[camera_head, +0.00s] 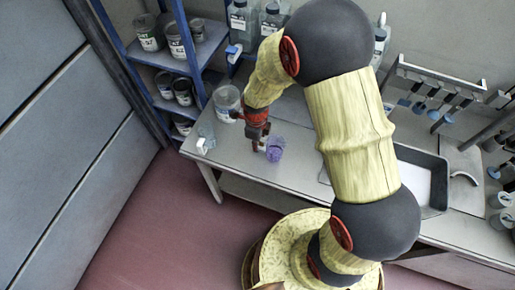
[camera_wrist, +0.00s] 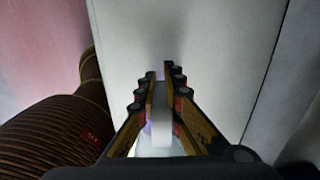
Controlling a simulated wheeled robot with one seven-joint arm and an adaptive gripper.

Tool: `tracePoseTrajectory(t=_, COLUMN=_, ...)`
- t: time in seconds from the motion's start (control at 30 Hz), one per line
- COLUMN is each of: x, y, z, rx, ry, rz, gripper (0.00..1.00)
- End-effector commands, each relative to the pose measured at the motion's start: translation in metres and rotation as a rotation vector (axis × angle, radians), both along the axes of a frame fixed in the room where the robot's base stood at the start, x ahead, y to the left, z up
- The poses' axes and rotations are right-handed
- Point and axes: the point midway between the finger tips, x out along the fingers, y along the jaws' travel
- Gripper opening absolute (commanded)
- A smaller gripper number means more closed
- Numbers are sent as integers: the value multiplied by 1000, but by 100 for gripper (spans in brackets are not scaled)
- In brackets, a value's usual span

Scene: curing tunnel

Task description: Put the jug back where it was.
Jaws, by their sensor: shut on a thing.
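The jug (camera_head: 275,149) is a small purple, see-through vessel at the front part of the bench, left of my arm's middle link in the head view. My gripper (camera_head: 261,147) points down at its left side and is shut on it. In the wrist view, the fingers of my gripper (camera_wrist: 166,80) close on a pale upright strip of the jug (camera_wrist: 160,112), which looks like its handle. Most of the jug's body is hidden there by the fingers and the gripper's base. I cannot tell whether the jug touches the bench or hangs just above it.
The grey bench (camera_head: 232,160) is bare around the jug. A larger clear container (camera_head: 227,100) and a pale blue vessel with a white handle (camera_head: 205,138) stand to the left. A blue shelf rack (camera_head: 150,62) holds several tins. A sink tray (camera_head: 436,190) lies right of my arm.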

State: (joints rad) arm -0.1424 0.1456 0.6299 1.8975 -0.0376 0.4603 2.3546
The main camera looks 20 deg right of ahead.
Motion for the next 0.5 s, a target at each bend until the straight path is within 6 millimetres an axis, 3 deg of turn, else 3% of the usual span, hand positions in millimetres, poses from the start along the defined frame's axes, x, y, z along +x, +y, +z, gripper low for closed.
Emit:
tracePoseTrajectory(t=0.33, x=4, y=-3, z=-35, rx=0, ry=2, rz=0, gripper=0)
tracePoseTrajectory(t=0.5, x=5, y=-3, z=-37, rx=0, ry=0, rz=0, gripper=0)
